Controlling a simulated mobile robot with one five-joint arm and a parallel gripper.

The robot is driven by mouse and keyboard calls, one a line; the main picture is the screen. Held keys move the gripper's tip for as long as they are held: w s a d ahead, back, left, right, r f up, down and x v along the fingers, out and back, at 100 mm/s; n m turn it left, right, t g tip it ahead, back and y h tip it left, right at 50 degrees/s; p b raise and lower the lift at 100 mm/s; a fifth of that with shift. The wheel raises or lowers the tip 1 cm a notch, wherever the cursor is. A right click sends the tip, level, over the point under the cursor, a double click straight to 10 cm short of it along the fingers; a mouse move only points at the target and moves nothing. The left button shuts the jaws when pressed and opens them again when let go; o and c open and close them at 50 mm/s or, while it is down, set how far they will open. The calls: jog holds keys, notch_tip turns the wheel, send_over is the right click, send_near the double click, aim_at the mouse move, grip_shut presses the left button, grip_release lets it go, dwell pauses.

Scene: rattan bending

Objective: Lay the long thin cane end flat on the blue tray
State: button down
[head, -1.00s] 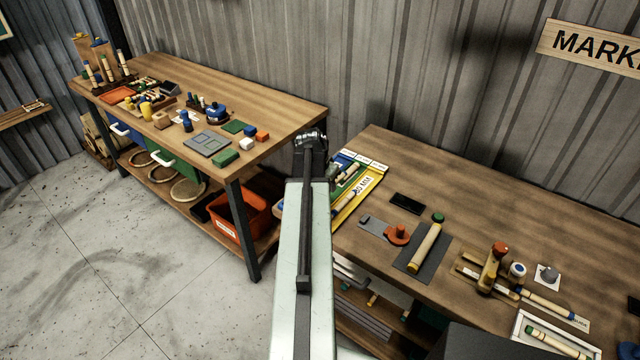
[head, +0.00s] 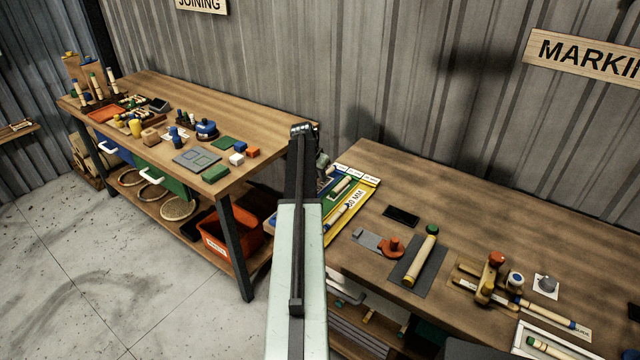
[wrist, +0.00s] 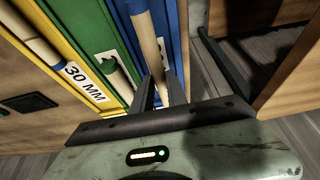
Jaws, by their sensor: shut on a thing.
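A pale cane with a blue end (wrist: 148,40) is between the fingers of my gripper (wrist: 160,82) in the wrist view. My gripper is shut on it. The cane lies along and over the blue tray (wrist: 171,28); I cannot tell whether it touches the tray floor. In the head view the blue tray (head: 327,184) is mostly hidden behind my arm. My gripper is down behind the arm there, and its fingertips and the cane are not clear.
Beside the blue tray are a green tray (wrist: 88,28) and a yellow tray labelled 30 MM (wrist: 62,52), each with a cane. The marking bench (head: 450,230) holds a dark phone-like slab (head: 401,216), a cane on a grey mat (head: 398,273) and tools. A gap separates it from the joining bench (head: 240,105).

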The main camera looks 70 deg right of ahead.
notch_tip(320, 180, down, 3)
jog(key=shift+r+b, duration=0.2)
jog(key=shift+b, duration=0.35)
jog(key=shift+r, duration=0.2)
jog(key=shift+f, duration=0.1)
jog(key=c, duration=1.6)
grip_release()
jog(key=p+v, duration=1.1)
jog(key=shift+s+r, duration=0.1)
jog(key=shift+r, duration=0.2)
jog(key=shift+a+r+p, duration=0.3)
jog(key=shift+a, duration=0.05)
